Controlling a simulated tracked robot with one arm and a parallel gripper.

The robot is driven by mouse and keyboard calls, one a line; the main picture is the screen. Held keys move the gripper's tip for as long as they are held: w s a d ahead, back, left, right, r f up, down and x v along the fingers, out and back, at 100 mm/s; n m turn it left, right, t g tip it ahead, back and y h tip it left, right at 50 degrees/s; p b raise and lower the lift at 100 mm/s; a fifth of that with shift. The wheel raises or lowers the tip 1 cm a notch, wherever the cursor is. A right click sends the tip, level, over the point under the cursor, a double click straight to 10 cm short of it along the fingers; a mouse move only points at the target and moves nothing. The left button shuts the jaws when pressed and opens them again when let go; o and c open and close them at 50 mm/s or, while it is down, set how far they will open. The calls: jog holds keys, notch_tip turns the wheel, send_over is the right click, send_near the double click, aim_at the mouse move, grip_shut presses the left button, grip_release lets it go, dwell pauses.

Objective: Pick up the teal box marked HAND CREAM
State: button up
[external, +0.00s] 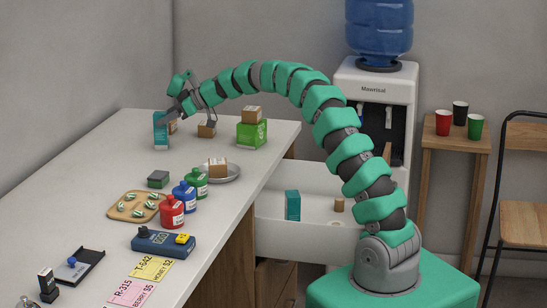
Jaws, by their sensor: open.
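A teal box (160,131) stands upright near the far end of the white counter (110,160). A second teal box (292,205) stands in the open white drawer below the counter. The lettering on both is too small to read, so I cannot tell which is marked HAND CREAM. My gripper (189,119) hangs at the end of the arched arm, open, close to the right of the counter's teal box. I cannot tell whether a finger touches that box. Part of a small brown box (172,127) shows behind my gripper, beside the teal box.
Another brown box (206,131) and a green box (252,134) with a brown box (252,114) on top stand to the right. Nearer are a plate (232,174) with a brown box, several bottles and a wooden tray (119,208). Left counter is clear.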

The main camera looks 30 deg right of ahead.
jog(key=x, duration=0.3)
jog(key=shift+d+f, duration=0.1)
jog(key=shift+f, duration=0.35)
jog(key=shift+w+a+f, duration=0.3)
jog(key=shift+w+a, duration=0.05)
jog(key=shift+a, duration=0.2)
jog(key=c, duration=1.1)
jog(key=shift+r, duration=0.1)
